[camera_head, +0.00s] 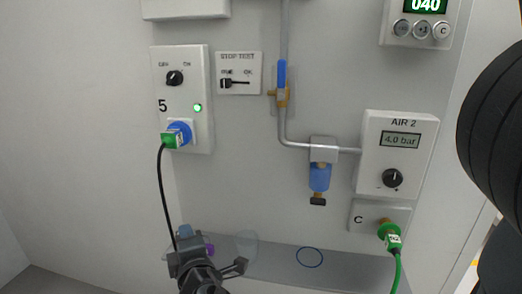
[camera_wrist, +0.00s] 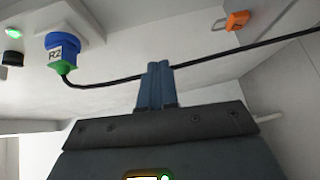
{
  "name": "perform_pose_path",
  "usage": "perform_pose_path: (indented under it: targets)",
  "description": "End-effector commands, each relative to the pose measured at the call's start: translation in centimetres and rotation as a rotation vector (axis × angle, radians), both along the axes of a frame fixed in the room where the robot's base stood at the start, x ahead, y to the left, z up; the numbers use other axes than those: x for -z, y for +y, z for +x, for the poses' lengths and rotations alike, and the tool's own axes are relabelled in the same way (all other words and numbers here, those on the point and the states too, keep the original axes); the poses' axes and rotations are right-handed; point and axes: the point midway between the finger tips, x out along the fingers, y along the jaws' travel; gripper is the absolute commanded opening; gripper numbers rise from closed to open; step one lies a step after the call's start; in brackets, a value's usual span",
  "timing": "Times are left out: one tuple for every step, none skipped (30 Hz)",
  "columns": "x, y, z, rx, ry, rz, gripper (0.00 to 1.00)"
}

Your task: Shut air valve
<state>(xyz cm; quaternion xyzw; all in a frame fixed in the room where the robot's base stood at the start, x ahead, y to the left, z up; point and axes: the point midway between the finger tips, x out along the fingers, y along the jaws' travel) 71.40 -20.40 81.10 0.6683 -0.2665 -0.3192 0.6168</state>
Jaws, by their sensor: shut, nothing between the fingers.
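The air valve (camera_head: 283,97) is a brass body on the grey pipe in the head view, right of the STOP TEST plate. Its blue handle (camera_head: 282,74) points up, in line with the vertical pipe. My gripper (camera_head: 186,231) is low in the head view, below and left of the valve and well apart from it. In the wrist view its fingers (camera_wrist: 157,85) are together and hold nothing. The valve cannot be made out in the wrist view.
A blue and green plug (camera_head: 178,134) with a black cable hangs from the panel marked 5 (camera_head: 200,60). The cable runs down near my gripper. A regulator (camera_head: 400,155) reads 4.0 bar. A blue-bodied unit (camera_head: 320,178) hangs below the pipe. A shelf (camera_head: 345,268) lies below.

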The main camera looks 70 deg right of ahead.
Motion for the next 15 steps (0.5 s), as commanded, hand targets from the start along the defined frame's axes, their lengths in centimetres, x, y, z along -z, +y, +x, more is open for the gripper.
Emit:
perform_pose_path:
  targets:
    - [-1.4,-1.4,1.3,0.070,-0.003,-0.049,0.00]
    - [-2.4,-2.1,1.8,0.113,0.002,-0.079,0.00]
    - [-3.9,-3.1,2.4,0.173,0.006,-0.117,0.00]
    - [-5.0,-3.8,2.7,0.220,0.011,-0.141,0.00]
    - [-6.2,-4.5,2.9,0.268,0.014,-0.163,0.00]
    - [-7.9,-5.3,3.2,0.333,0.019,-0.190,0.00]
    - [-9.2,-5.9,3.4,0.382,0.021,-0.208,0.00]
    - [-10.4,-6.4,3.4,0.432,0.024,-0.224,0.00]
    - [-12.0,-7.0,3.5,0.496,0.029,-0.241,0.00]
    - [-13.3,-7.4,3.4,0.544,0.029,-0.251,0.00]
    - [-14.4,-7.7,3.4,0.591,0.033,-0.260,0.00]
    - [-16.1,-8.1,3.2,0.656,0.033,-0.268,0.00]
    - [-17.3,-8.3,3.0,0.705,0.036,-0.272,0.00]
    - [-18.5,-8.5,2.8,0.754,0.036,-0.274,0.00]
    - [-20.2,-8.7,2.5,0.823,0.037,-0.274,0.00]
